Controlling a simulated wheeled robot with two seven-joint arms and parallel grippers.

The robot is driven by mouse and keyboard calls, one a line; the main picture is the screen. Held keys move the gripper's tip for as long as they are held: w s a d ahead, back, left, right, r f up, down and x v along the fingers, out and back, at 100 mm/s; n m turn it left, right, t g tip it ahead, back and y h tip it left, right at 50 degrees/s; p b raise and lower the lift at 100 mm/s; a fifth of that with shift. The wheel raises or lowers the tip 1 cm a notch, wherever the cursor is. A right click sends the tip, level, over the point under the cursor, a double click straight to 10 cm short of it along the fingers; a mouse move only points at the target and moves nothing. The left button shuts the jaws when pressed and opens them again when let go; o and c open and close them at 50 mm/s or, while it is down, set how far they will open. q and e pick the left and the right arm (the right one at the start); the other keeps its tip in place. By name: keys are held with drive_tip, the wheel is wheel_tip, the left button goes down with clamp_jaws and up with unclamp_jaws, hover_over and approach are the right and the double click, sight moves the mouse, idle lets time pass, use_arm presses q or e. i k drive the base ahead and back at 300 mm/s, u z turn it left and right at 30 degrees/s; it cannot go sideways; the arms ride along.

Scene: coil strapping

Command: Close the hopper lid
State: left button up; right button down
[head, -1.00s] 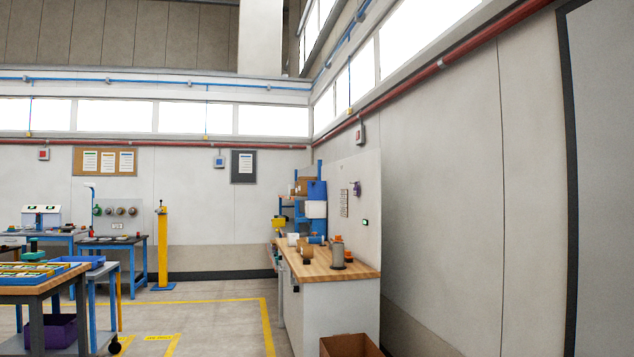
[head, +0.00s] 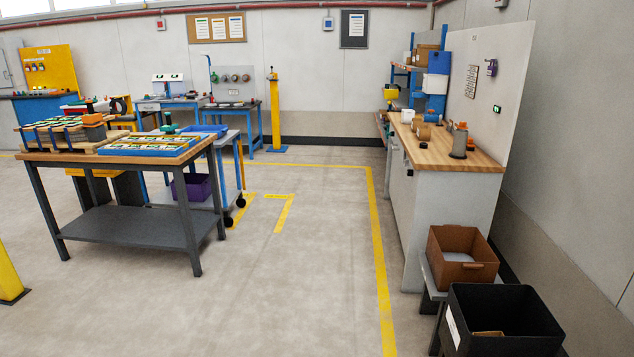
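I cannot make out a hopper or its lid for certain in the head view. A wood-topped bench (head: 468,161) stands along the right wall, with a grey cylinder (head: 459,141) with orange parts and small brown and white items on it, too small to identify surely. Neither of my grippers is in view.
A wood-topped table (head: 50,156) with blue trays stands at the left, beside a blue cart (head: 233,140). A brown box (head: 447,240) and a black bin (head: 527,305) stand at the lower right. A yellow post (head: 274,115) is at the back. The middle floor is clear.

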sight(439, 61)
drive_tip(key=u, duration=0.3)
drive_tip(key=i, duration=2.85)
drive_tip(key=z, duration=0.1)
drive_tip(key=i, duration=2.75)
drive_tip(key=z, duration=0.6)
